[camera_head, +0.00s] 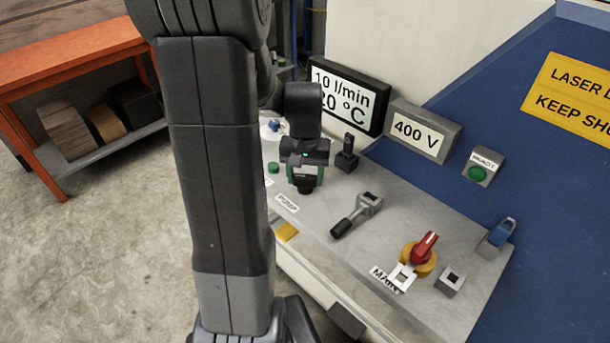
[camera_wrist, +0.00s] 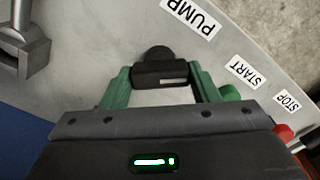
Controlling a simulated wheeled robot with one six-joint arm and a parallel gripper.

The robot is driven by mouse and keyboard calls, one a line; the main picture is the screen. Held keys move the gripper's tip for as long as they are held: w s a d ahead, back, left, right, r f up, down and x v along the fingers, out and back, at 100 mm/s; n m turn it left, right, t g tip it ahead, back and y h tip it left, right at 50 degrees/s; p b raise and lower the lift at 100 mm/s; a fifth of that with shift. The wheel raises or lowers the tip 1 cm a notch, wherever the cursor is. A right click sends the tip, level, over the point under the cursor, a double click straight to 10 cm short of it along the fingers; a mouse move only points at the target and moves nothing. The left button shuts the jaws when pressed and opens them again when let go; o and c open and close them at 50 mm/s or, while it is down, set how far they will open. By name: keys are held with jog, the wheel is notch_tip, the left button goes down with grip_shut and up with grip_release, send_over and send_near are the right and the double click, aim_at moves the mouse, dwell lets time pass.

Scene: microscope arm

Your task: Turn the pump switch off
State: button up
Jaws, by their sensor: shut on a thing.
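The pump switch is a black knob (camera_head: 304,188) on the grey panel (camera_head: 330,255), behind the PUMP label (camera_head: 287,203) in the head view. My gripper (camera_head: 305,176) reaches down over it from above, with green fingers. In the wrist view the switch (camera_wrist: 160,70) sits between the two green fingers of my gripper (camera_wrist: 160,82), and the PUMP label (camera_wrist: 190,16) lies above it and to the right. My gripper is shut on the switch. The fingers and gripper body hide part of the knob, so I cannot tell its exact setting.
A green START button (camera_wrist: 230,92) and red STOP button (camera_wrist: 283,132) are close by on the right in the wrist view. A display (camera_head: 347,94) reads 10 l/min.

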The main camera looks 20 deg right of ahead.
aim_at(305, 176)
jog(key=n, duration=0.5)
jog(key=shift+n, duration=0.3)
jog(key=n, duration=0.4)
jog(key=shift+n, duration=0.4)
jog(key=o, duration=1)
jog(key=shift+b, duration=0.3)
notch_tip(305, 176, up, 14)
jog(key=shift+f, duration=0.1)
notch_tip(305, 176, down, 14)
jog(key=shift+r, duration=0.1)
dwell(0.4)
